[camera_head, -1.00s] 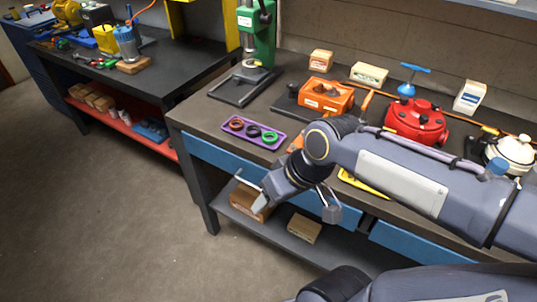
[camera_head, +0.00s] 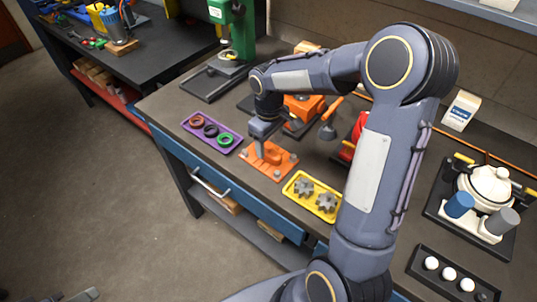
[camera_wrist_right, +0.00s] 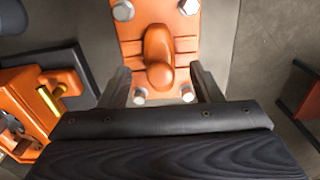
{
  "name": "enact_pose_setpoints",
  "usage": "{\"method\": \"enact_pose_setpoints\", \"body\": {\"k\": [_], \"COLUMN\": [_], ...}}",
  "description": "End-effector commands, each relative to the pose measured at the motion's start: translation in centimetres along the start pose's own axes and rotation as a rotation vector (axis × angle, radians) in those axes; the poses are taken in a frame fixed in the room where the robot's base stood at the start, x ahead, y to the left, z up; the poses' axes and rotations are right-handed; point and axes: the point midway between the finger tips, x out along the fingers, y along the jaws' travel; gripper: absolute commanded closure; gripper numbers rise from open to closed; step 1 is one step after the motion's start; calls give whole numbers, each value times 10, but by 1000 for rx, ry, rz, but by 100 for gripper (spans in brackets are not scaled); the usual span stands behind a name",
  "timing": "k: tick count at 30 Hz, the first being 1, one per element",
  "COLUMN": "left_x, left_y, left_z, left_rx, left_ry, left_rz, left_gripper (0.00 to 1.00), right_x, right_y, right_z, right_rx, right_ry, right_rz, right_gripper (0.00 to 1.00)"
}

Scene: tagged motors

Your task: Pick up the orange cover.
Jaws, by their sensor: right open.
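The orange cover (camera_head: 279,167) is a flat plate with a raised handle and grey bolts at its corners. It lies on the dark workbench between the purple tray and the yellow tray. My right gripper (camera_head: 266,145) is above it, pointing down and open. In the right wrist view the open fingers of my right gripper (camera_wrist_right: 162,84) stand on either side of the handle of the orange cover (camera_wrist_right: 130,28). I cannot tell whether they touch it. My left gripper is not in view.
The purple tray (camera_head: 231,149) with rings lies left of the cover, and the yellow tray (camera_head: 291,188) with grey gears lies right. An orange housing (camera_head: 303,108) stands behind, partly hidden by my arm. A white pot-like unit (camera_head: 490,184) is at the right.

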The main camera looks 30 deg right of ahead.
Motion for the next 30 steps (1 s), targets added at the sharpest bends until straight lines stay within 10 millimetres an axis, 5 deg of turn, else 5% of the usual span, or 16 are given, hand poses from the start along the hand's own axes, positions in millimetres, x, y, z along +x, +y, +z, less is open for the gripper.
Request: {"method": "enact_pose_setpoints", "body": {"k": [6,14,27,30], "left_x": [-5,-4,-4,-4], "left_y": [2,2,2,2], "left_z": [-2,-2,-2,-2], "left_rx": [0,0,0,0], "left_ry": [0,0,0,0], "left_rz": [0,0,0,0], "left_gripper": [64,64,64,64], "right_x": [26,29,29,29], "right_y": [-1,-1,-1,-1], "right_z": [-1,-2,-2,-2], "right_rx": [1,2,2,2], "right_ry": [-2,0,0,0], "right_rz": [-1,-1,-1,-1], "right_gripper": [42,42,99,100]}}
